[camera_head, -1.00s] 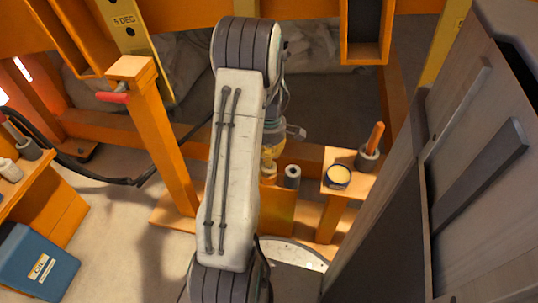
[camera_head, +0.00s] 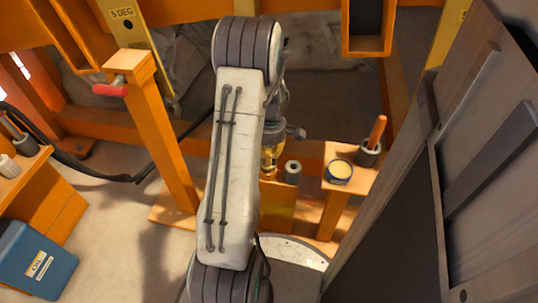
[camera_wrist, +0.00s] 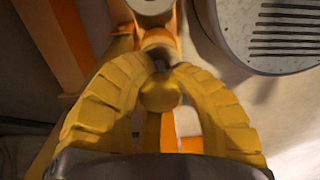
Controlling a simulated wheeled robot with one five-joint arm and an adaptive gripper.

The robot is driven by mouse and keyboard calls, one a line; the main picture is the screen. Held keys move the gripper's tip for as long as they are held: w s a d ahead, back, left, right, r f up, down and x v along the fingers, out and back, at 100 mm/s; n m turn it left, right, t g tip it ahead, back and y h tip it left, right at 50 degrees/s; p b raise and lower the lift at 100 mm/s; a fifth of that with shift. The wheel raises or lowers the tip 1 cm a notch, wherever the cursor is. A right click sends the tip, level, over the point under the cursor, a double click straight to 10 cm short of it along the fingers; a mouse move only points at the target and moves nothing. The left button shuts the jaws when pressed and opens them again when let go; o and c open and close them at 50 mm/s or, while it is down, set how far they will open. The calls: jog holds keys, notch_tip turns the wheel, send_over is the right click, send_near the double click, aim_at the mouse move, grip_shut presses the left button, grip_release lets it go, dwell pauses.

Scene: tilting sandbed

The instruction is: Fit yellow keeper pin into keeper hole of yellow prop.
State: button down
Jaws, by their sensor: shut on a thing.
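My gripper (camera_head: 271,158) hangs low behind my forearm, which partly hides it in the head view. In the wrist view its yellow segmented fingers (camera_wrist: 160,82) are closed around a rounded yellow piece, taken as the yellow keeper pin (camera_wrist: 160,94). The rest of the pin is hidden. A yellow prop (camera_head: 146,50) marked "5 DEG", with dark holes, leans at the upper left against the orange frame. My gripper is well apart from it, lower and to the right. Which hole is the keeper hole I cannot tell. Another yellow bar (camera_head: 450,35) shows at the upper right.
An orange post (camera_head: 155,140) with a red handle (camera_head: 110,90) stands left of my arm. A grey cylinder (camera_head: 293,173), a tin (camera_head: 339,172) and a holder (camera_head: 369,152) with an orange stick are at right. A grey panelled structure (camera_head: 470,170) blocks the right.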

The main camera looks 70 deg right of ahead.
jog(key=shift+f+b, duration=0.3)
jog(key=shift+f, duration=0.2)
jog(key=c, duration=1)
grip_release()
jog(key=shift+r, duration=0.1)
notch_tip(320, 180, up, 12)
jog(key=shift+d+f, duration=0.1)
jog(key=shift+d, duration=0.05)
dwell(0.4)
